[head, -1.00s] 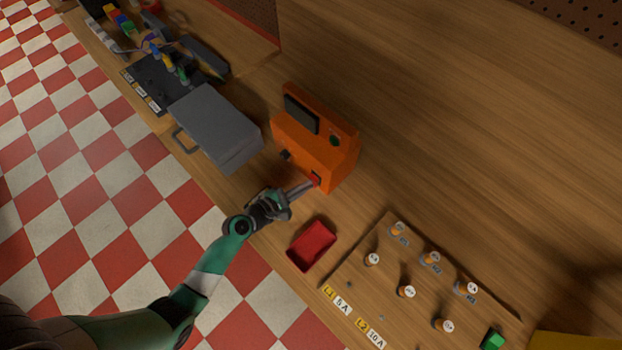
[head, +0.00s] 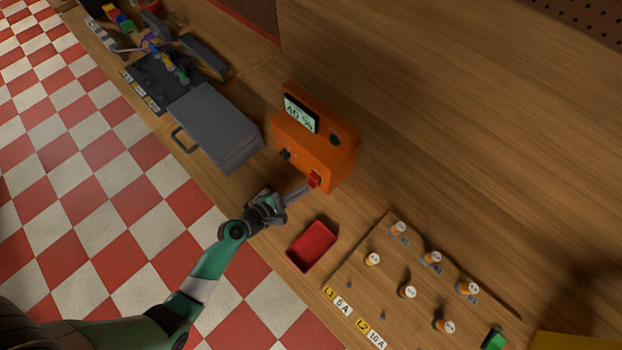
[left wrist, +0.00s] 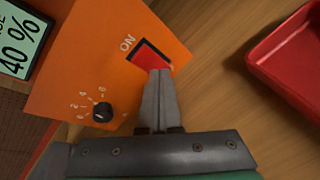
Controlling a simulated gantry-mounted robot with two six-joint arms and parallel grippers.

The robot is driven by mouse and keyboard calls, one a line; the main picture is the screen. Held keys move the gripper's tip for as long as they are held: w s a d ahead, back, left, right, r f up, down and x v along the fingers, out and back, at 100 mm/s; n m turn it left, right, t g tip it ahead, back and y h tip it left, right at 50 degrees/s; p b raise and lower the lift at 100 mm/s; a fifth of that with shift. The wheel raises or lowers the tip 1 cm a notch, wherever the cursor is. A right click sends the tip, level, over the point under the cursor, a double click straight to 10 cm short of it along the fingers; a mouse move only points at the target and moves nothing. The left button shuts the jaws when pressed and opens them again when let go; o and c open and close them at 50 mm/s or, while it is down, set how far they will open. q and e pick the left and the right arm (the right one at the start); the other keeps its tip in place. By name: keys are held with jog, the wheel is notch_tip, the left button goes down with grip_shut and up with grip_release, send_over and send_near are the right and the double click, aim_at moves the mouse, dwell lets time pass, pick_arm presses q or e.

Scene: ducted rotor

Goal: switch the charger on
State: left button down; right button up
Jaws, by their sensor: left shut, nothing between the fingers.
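The orange charger (head: 312,152) stands on the wooden bench in the head view. Its display (head: 300,114) is lit and reads 40 %; the display also shows in the left wrist view (left wrist: 18,42). The red rocker switch (left wrist: 152,56), marked ON, is on the charger's front face, and it shows in the head view (head: 315,179). My left gripper (left wrist: 160,74) is shut and empty, with its fingertips at the lower edge of the switch. I cannot tell whether they touch it. A black knob (left wrist: 102,112) sits on the same face. My right gripper is not in view.
A red tray (head: 312,246) lies close to the right of my left gripper. A grey case (head: 214,128) stands left of the charger. A board with several orange-and-white posts (head: 408,291) is at the lower right. The bench behind the charger is clear.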

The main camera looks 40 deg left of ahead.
pick_arm(q)
jog(key=shift+s+f+b, duration=0.5)
jog(key=shift+s+f, duration=0.05)
jog(key=shift+s, duration=0.3)
jog(key=shift+s+a+f+b, duration=0.1)
jog(key=shift+s+f+b, duration=0.25)
jog(key=shift+s, duration=0.35)
jog(key=shift+s+f+b, duration=0.2)
jog(key=shift+s+b, duration=0.1)
jog(key=shift+s, duration=0.45)
